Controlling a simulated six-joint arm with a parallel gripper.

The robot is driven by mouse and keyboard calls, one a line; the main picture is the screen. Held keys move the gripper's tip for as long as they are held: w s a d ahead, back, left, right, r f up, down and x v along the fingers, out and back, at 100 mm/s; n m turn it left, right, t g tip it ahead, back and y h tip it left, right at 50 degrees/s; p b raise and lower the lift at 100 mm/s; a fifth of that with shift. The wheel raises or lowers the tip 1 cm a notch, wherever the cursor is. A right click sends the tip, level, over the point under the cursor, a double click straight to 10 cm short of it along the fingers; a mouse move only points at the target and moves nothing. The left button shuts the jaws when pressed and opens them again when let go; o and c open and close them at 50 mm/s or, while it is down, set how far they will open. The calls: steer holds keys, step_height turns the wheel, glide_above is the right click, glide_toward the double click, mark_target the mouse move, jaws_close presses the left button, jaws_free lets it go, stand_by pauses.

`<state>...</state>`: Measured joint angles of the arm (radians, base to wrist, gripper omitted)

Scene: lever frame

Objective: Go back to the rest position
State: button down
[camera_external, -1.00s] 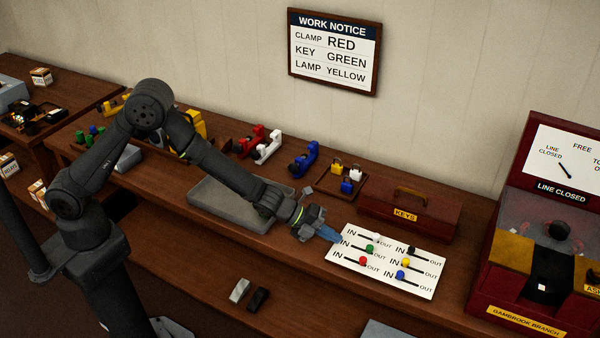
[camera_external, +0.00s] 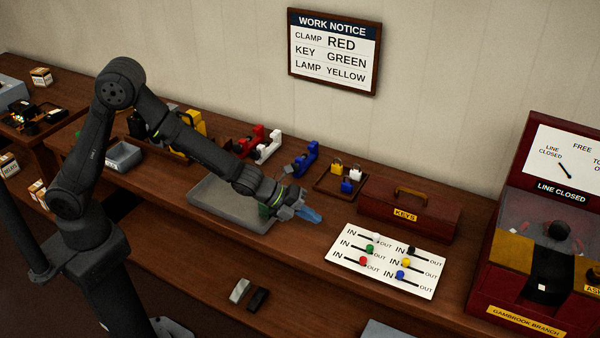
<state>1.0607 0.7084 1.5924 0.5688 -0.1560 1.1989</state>
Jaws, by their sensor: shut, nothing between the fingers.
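My gripper (camera_external: 308,214) is shut and empty. It hangs above the bench, just left of the white IN/OUT board and clear of it, with its fingers pointing right. My wrist is over the right end of the grey tray (camera_external: 210,206), and something green shows beside the wrist there. The IN/OUT board (camera_external: 375,283) lies flat on the bench with several coloured knobs on its slots, among them a green knob (camera_external: 369,249), a red knob (camera_external: 362,261) and a blue knob (camera_external: 400,275).
The red KEYS box (camera_external: 440,222) stands behind the board. The tall LINE CLOSED cabinet (camera_external: 520,267) is at the right. Red and white clamps (camera_external: 256,140), a blue clamp (camera_external: 303,160) and a small padlock tray (camera_external: 325,187) stand along the back. A work notice (camera_external: 334,52) hangs on the wall.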

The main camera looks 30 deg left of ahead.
steer(key=shift+w+d+r+m+t+y, duration=0.15)
steer(key=shift+w+d+y, duration=0.25)
steer(key=shift+d, duration=0.3)
steer(key=shift+w+d+r+m+t+y, duration=0.15)
steer(key=shift+w+d+y, duration=0.2)
steer(key=shift+d, duration=0.4)
steer(key=shift+w+d+r+t+y, duration=0.15)
steer(key=shift+w+d+y, duration=0.1)
steer(key=shift+w+d, duration=0.35)
steer(key=shift+s+d, duration=0.1)
steer(key=shift+s, duration=0.05)
